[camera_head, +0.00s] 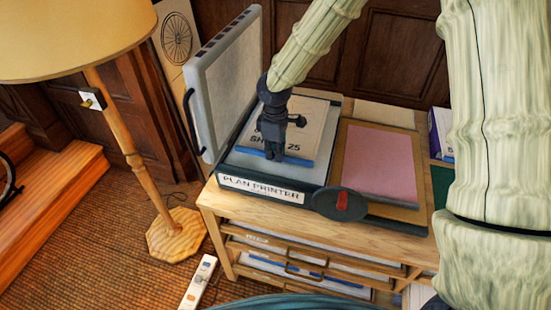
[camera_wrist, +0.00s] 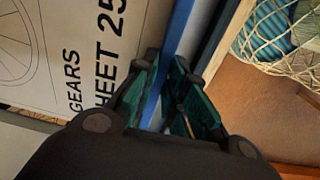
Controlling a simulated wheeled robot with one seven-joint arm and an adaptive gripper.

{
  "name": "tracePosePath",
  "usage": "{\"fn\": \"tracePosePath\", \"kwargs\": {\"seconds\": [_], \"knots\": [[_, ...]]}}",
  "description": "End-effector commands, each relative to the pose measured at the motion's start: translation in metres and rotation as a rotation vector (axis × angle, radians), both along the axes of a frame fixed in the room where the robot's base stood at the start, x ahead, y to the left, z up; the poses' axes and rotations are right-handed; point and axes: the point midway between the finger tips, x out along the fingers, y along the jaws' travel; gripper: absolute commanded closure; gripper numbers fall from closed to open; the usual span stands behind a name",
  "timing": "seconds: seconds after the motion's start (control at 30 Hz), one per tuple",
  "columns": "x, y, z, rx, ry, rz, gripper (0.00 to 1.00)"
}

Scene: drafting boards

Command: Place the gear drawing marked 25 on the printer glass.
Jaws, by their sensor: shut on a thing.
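The gear drawing (camera_head: 305,128) is a pale sheet with a blue strip along its near edge. In the wrist view the drawing (camera_wrist: 45,65) reads "GEARS SHEET 25", with part of a wheel figure. My gripper (camera_head: 274,153) is shut on the blue-strip edge; in the wrist view the gripper (camera_wrist: 170,72) has a finger on each side of the strip. The drawing is over the printer glass (camera_head: 238,158); I cannot tell whether it touches it. The plan printer (camera_head: 260,190) stands on a wooden cabinet, its lid (camera_head: 228,88) raised at the left.
A pink sheet on a tan board (camera_head: 380,162) lies right of the printer. A dark round pad with a red button (camera_head: 341,203) is at the printer's front right. Drawers (camera_head: 300,265) with sheets are below. A lamp (camera_head: 135,160) stands at the left.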

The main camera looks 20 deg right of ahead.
Motion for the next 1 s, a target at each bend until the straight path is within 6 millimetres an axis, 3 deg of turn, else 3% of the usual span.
{"fn": "tracePosePath", "kwargs": {"seconds": [0.4, 0.83, 0.87, 0.9, 1.0], "knots": [[0.0, 0.0, -0.037, 0.0, 0.001, 0.0, 1.0], [0.0, 0.0, -0.044, -0.001, 0.001, -0.001, 1.0], [0.0, 0.0, -0.045, -0.001, 0.001, -0.001, 0.85], [0.0, 0.0, -0.044, 0.0, 0.0, -0.001, 0.78], [0.0, 0.0, -0.044, 0.0, 0.0, -0.001, 0.65]]}}
